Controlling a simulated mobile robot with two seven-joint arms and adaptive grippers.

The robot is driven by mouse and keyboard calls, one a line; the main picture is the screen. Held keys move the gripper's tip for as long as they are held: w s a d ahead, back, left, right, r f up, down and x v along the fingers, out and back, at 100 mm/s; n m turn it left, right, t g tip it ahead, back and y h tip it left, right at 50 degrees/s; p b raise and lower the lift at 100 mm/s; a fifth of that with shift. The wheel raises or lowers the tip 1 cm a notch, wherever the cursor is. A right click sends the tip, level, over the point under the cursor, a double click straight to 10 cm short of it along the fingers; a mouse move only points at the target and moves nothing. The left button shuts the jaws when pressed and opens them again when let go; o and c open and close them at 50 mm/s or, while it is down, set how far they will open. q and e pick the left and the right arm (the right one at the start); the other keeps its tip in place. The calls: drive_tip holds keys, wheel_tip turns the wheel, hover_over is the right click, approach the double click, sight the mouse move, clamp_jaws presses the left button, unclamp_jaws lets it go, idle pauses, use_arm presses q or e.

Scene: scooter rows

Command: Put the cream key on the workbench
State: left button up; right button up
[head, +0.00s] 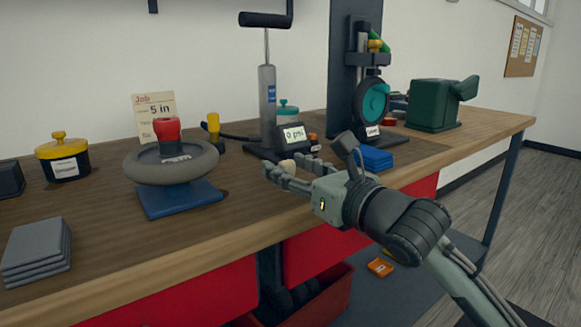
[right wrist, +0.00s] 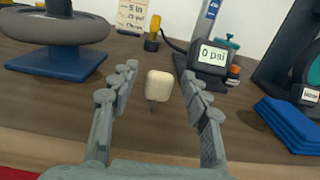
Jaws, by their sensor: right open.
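The cream key (right wrist: 158,85) has a pale blocky head and a short dark stem pointing down. In the right wrist view it is upright between the two fingers of my right gripper (right wrist: 161,76), with a gap on each side. In the head view the key (head: 288,165) shows partly between the fingers of my right gripper (head: 284,170), over the front part of the workbench (head: 250,205). The right gripper is open. I cannot clearly tell whether the stem tip touches the wood. My left gripper is not in view.
A tire on a blue stand (head: 180,200) is to the left. A pump gauge (head: 292,134) stands behind the gripper. Folded blue cloths (head: 375,157) lie to the right, and grey slabs (head: 38,250) at the left front. Red drawers (head: 180,295) hang below the bench edge.

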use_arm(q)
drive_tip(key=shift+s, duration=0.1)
use_arm(e)
drive_tip(key=shift+r, duration=0.1)
